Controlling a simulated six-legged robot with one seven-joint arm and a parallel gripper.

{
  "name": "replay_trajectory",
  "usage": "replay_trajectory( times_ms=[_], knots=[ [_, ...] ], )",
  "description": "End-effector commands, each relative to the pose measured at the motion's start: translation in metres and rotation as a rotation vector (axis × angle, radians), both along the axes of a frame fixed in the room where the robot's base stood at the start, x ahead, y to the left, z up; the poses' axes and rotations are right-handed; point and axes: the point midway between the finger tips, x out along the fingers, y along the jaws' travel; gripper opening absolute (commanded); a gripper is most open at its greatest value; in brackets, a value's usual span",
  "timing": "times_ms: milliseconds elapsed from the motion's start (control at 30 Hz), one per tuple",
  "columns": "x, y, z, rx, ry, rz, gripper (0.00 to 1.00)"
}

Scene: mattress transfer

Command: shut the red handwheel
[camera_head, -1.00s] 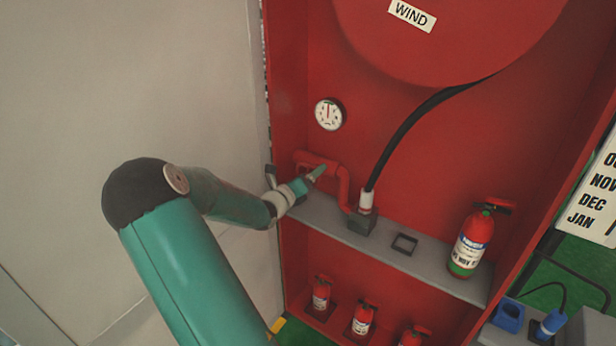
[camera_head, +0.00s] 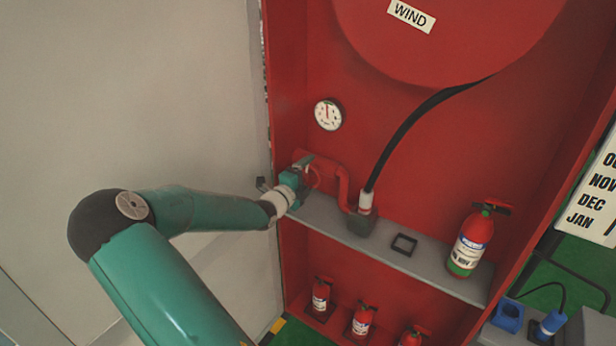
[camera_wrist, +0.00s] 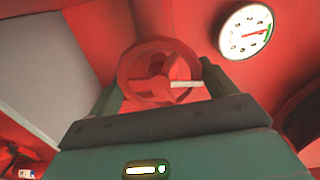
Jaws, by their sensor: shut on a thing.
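The red handwheel (camera_wrist: 145,75) is in the middle of the wrist view, in front of the red pipework, with a pale bar on its right side. My gripper (camera_wrist: 152,92) has one finger on each side of the wheel and is shut on it. In the head view my gripper (camera_head: 300,178) is at the left end of the red pipe (camera_head: 325,165), above the grey shelf. There my gripper hides most of the handwheel (camera_head: 314,176).
A round gauge (camera_head: 328,115) is above the pipe. A black hose (camera_head: 405,125) rises from a fitting on the grey shelf (camera_head: 425,268). A fire extinguisher (camera_head: 470,243) stands at the shelf's right end. Several smaller extinguishers (camera_head: 321,294) are below. A pale wall (camera_head: 130,90) lies left.

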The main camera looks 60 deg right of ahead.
Motion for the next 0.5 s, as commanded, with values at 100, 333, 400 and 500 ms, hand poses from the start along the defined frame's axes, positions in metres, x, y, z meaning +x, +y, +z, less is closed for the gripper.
replay_trajectory(
  times_ms=[100, 333, 400, 500],
  knots=[
    [0.0006, 0.0008, -0.0001, 0.010, 0.062, 0.001, 0.61],
    [0.0005, 0.0007, -0.0002, 0.021, 0.129, 0.001, 0.61],
    [0.0004, 0.0006, -0.0001, 0.022, 0.138, 0.000, 0.61],
    [0.0003, 0.0006, 0.0000, 0.023, 0.144, 0.000, 0.61]
  ],
)
